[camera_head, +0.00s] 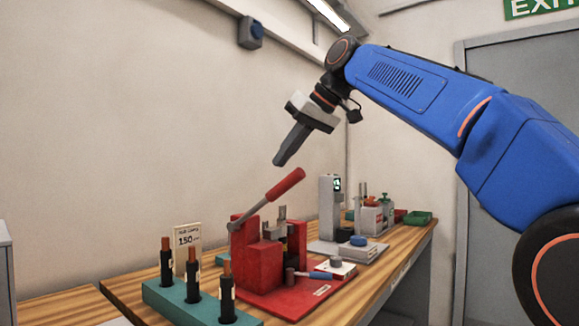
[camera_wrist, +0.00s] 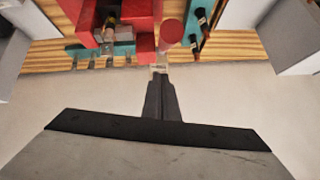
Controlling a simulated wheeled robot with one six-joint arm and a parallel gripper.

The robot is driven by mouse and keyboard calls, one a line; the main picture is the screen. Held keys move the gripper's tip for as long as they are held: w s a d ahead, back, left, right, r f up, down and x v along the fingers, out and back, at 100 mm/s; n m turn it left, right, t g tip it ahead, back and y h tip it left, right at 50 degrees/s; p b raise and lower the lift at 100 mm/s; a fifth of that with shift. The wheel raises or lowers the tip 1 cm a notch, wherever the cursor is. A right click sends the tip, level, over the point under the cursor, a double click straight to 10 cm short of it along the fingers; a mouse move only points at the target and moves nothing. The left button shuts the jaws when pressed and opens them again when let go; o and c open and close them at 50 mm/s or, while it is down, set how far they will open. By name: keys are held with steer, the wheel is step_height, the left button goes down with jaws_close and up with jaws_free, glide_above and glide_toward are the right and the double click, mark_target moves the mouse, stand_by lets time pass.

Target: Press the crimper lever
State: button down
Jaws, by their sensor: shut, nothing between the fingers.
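The red crimper (camera_head: 262,252) stands on a red base plate on the wooden bench. Its lever (camera_head: 268,199) slants up to the right and ends in a thick red handle. My gripper (camera_head: 278,163) is shut and empty, pointing down and to the left just above the handle's upper end. A small gap shows between the fingertips and the handle in the head view. In the wrist view the shut fingers of my gripper (camera_wrist: 158,72) point toward the round red end of the lever (camera_wrist: 171,31), with the red crimper (camera_wrist: 128,14) to its left.
A teal rack (camera_head: 192,302) with several copper-tipped black cables stands at front left. A sign reading 150 (camera_head: 187,238) stands behind it. A grey device (camera_head: 330,206) and small bins stand farther along the bench.

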steer(key=shift+s+d+f, duration=0.25)
steer(key=shift+s+d, duration=0.1)
steer(key=shift+s, duration=0.15)
steer(key=shift+s+d+f, duration=0.15)
steer(key=shift+s+f, duration=0.1)
steer(key=shift+f, duration=0.25)
steer(key=shift+s+d+f, duration=0.15)
steer(key=shift+s+f, duration=0.1)
steer(key=shift+f, duration=0.2)
